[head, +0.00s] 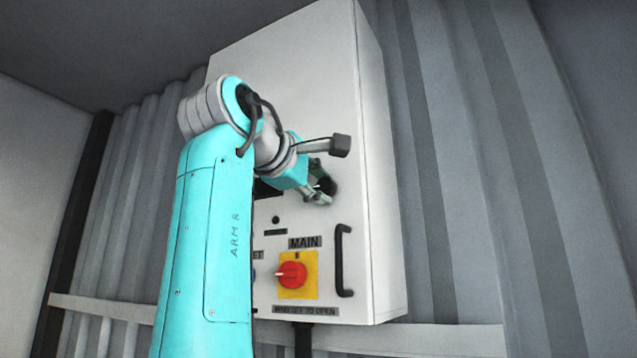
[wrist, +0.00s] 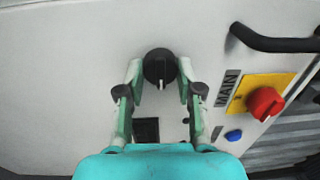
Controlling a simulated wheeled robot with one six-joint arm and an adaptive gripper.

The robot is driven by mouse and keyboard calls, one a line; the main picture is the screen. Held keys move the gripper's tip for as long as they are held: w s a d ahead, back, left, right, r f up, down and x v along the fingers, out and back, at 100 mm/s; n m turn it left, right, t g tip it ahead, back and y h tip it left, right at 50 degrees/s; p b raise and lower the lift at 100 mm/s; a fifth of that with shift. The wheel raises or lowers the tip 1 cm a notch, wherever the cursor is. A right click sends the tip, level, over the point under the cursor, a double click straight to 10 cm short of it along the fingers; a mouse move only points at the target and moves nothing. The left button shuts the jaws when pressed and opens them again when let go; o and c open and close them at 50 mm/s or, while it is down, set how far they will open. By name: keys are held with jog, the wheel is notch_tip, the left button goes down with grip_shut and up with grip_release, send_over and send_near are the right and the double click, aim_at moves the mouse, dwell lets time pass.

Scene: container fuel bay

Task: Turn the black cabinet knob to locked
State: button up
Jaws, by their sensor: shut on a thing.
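The black cabinet knob (wrist: 158,64) is a round dark dial with a white pointer mark on the light grey cabinet face. In the wrist view its mark points down the picture, toward my gripper's palm. My gripper (wrist: 159,72) is shut on the knob, with one green finger at each side. In the head view my gripper (head: 323,190) is at the right part of the cabinet front (head: 310,90), and the knob is mostly hidden between the fingers. No lettering around the knob can be read.
Below are a red rotary switch (head: 292,275) on a yellow plate (head: 298,291), a MAIN label (head: 305,243) and a black door handle (head: 342,260). A blue button (wrist: 233,135) and a dark square panel (wrist: 146,130) are also near. Corrugated walls (head: 440,150) stand behind the cabinet.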

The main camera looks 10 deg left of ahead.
jog(key=shift+d+r, duration=0.1)
jog(key=shift+r, duration=0.1)
jog(key=o, duration=1.2)
jog(key=shift+c, duration=0.2)
jog(key=shift+f, duration=0.1)
jog(key=shift+s, duration=0.1)
jog(key=v, duration=1.1)
jog(key=shift+s, duration=0.4)
jog(key=shift+a, duration=0.2)
